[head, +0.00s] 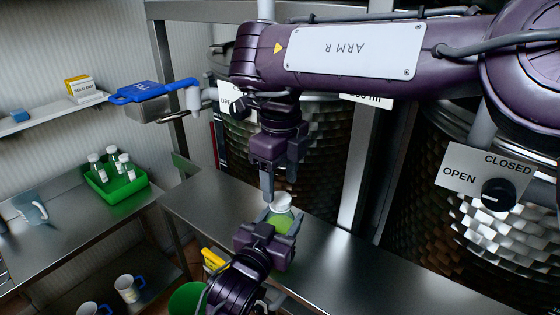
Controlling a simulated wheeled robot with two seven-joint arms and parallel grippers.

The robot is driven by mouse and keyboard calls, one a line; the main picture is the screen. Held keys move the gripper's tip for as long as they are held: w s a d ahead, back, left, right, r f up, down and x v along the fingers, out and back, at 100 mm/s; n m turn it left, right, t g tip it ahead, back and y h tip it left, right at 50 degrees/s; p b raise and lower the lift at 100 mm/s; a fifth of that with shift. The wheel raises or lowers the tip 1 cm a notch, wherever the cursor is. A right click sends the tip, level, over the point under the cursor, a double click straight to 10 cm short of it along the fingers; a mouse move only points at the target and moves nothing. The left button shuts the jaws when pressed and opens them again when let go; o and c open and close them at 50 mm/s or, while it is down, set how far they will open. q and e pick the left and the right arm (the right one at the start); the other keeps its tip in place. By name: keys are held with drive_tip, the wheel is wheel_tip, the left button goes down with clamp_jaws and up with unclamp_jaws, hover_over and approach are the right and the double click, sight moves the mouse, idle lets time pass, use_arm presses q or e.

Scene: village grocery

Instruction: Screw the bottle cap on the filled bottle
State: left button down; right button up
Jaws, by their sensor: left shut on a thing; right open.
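A bottle (279,222) with a green body and a white top (281,202) stands upright over the steel counter. My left gripper (278,230) is shut around its body from the near side. My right gripper (279,182) is open and points down just above and beside the white top, with one finger at its left. I cannot tell whether the white top is a separate cap or how tightly it sits. The lower part of the bottle is hidden by my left gripper.
A green crate (126,191) with several white-capped bottles stands on the left counter, near a grey-blue mug (33,208). Large metal vats (330,150) stand at the back. The steel counter (350,262) is clear at right.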

sight(280, 198)
use_arm(q)
drive_tip(key=shift+f, duration=0.1)
use_arm(e)
drive_tip(key=shift+f, duration=1.55)
drive_tip(key=c, duration=1)
drive_tip(key=m, duration=0.4)
drive_tip(key=shift+m, duration=0.3)
drive_tip(key=m, duration=0.5)
drive_tip(key=shift+c, duration=0.2)
drive_tip(key=m, duration=1.1)
drive_tip(key=shift+m, duration=0.3)
drive_tip(key=o, duration=1.1)
